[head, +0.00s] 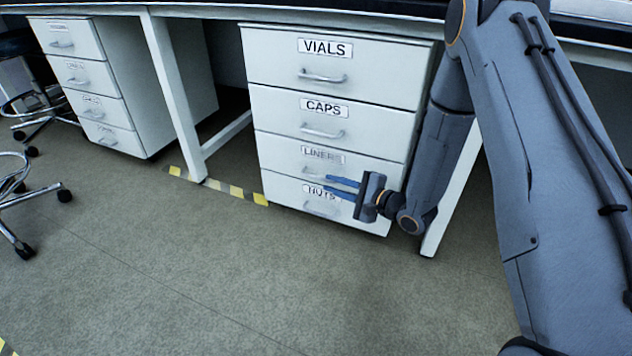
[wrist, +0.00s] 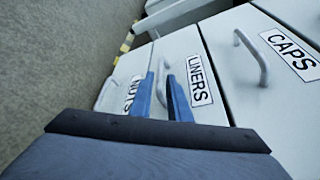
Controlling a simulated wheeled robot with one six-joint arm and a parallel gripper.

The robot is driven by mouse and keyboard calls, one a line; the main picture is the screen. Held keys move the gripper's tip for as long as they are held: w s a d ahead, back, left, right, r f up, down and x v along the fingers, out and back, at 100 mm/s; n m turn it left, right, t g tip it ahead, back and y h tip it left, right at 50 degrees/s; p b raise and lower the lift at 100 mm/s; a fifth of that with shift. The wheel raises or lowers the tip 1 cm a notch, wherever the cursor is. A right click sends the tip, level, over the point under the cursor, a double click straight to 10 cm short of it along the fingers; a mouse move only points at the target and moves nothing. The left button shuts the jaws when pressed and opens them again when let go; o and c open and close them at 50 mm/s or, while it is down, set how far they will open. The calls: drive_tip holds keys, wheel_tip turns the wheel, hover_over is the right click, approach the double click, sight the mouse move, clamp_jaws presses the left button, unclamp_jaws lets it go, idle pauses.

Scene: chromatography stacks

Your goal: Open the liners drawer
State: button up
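The liners drawer (head: 282,155) is the third one down in the white cabinet and is shut, its front in line with the others. Its label (wrist: 199,80) reads LINERS in the wrist view. My gripper (head: 327,183) is in front of the lower drawers, its blue fingers pointing left in the head view. In the wrist view my gripper (wrist: 164,85) is open, with a gap between its fingers. The liners handle (wrist: 165,65) shows small and pale near the fingertips, partly hidden by them. I cannot tell whether the fingers touch it.
The vials drawer (head: 275,60), caps drawer (head: 275,108) and nuts drawer (head: 280,190) are shut. A second cabinet (head: 125,90) and wheeled stools stand left. The floor (head: 190,270) before the drawers is clear. A bench leg (head: 460,185) stands right.

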sight(320, 179)
drive_tip(key=b+x, duration=0.3)
drive_tip(key=x, duration=0.4)
clamp_jaws()
idle(1.4)
